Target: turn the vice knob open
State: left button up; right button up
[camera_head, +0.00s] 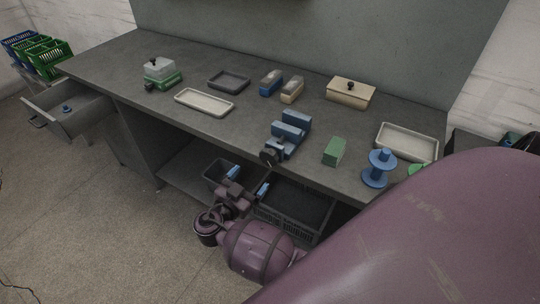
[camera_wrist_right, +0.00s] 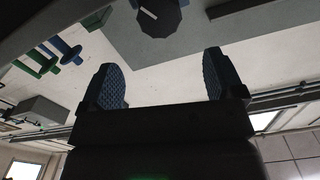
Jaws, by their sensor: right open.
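A blue vice (camera_head: 289,133) stands near the front edge of the grey workbench. Its dark round knob (camera_head: 270,156) faces the front. My right gripper (camera_head: 248,181) is open and empty, below and in front of the knob, apart from it. In the right wrist view, the dark knob (camera_wrist_right: 158,18) with a pale line on it shows at the top edge, partly cut off. The two blue pads of my right gripper (camera_wrist_right: 164,78) are wide apart below it in that picture. My left gripper is not in view.
Dark crates (camera_head: 299,208) stand on the shelf under the workbench (camera_head: 215,134). A green block (camera_head: 334,151), a blue spool (camera_head: 379,168) and a pale tray (camera_head: 407,141) lie right of the vice. Another pale tray (camera_head: 204,102) lies left. A drawer (camera_head: 70,107) stands open at far left.

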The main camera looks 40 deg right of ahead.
aim_at(267, 158)
jog(key=p+x, duration=0.2)
jog(key=x, duration=0.7)
jog(key=shift+w+d, duration=0.1)
jog(key=shift+d, duration=0.15)
jog(key=shift+w+d, duration=0.25)
jog(key=shift+d, duration=0.4)
jog(key=c, duration=0.9)
